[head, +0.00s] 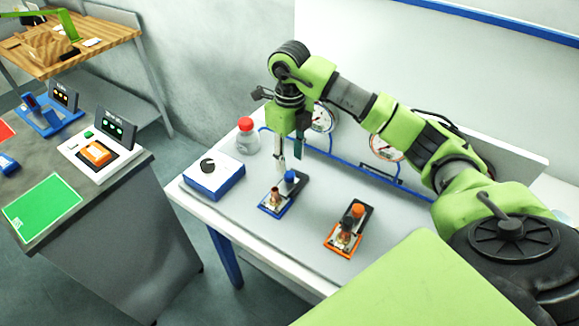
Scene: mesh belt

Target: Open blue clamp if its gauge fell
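The blue clamp (271,208), with a blue knob on its dark base, lies on the white table. The orange clamp (341,240), with an orange knob, lies to its right. A round gauge (322,119) stands at the back, partly hidden by my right arm. A second, red-rimmed gauge (386,147) stands further right. Neither needle reading is clear at this size. My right gripper (290,160) points down just above the blue clamp's knob end. Its fingers look apart with nothing between them. Any contact with the knob cannot be told. My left gripper is out of view.
A blue-and-white box with a black dial (213,175) and a red-capped bottle (246,137) stand left of the blue clamp. Blue piping (350,169) runs along the back. A grey counter (110,215) with devices and a green mat (42,208) is at left.

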